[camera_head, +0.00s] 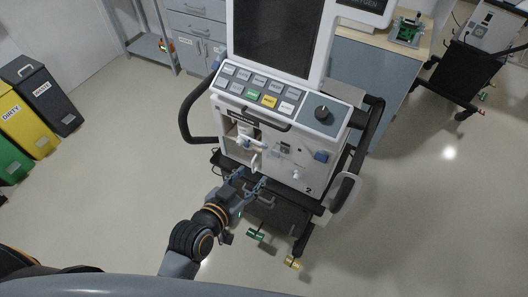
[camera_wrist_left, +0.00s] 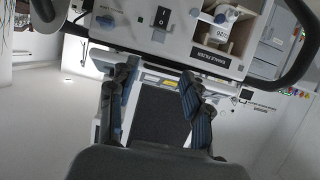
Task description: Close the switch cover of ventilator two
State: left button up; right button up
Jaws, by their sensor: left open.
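Ventilator two (camera_head: 262,165), a white machine with a "2" on its lower front, stands in the middle of the head view. Its power switch (camera_head: 285,147) is on the front panel, right of the open compartment. In the left wrist view the black rocker of the switch (camera_wrist_left: 162,17) shows uncovered at the top edge. I cannot make out the switch cover itself. My left gripper (camera_head: 252,182) is open at the lower front of the ventilator, below the switch. Its two fingers (camera_wrist_left: 157,72) are apart with nothing between them. My right gripper is not in view.
An open filter compartment (camera_head: 243,137) holds white parts left of the switch. Black side handles (camera_head: 187,117) stick out from the ventilator. Bins (camera_head: 48,92) stand far left.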

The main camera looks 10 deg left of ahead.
pick_arm(q)
send_near(275, 153)
jog(key=p+x, duration=0.1)
jog(key=x, duration=0.6)
jog(key=shift+w+d+f+p, duration=0.1)
jog(key=shift+w+p, duration=0.15)
jog(key=shift+p, duration=0.05)
jog(key=shift+w+d+f, duration=0.15)
jog(key=shift+w+f, duration=0.1)
jog(key=shift+w, duration=0.25)
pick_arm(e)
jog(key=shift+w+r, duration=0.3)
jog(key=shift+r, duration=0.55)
pick_arm(q)
jog(key=shift+c, duration=0.4)
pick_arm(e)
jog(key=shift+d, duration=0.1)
pick_arm(q)
grip_shut()
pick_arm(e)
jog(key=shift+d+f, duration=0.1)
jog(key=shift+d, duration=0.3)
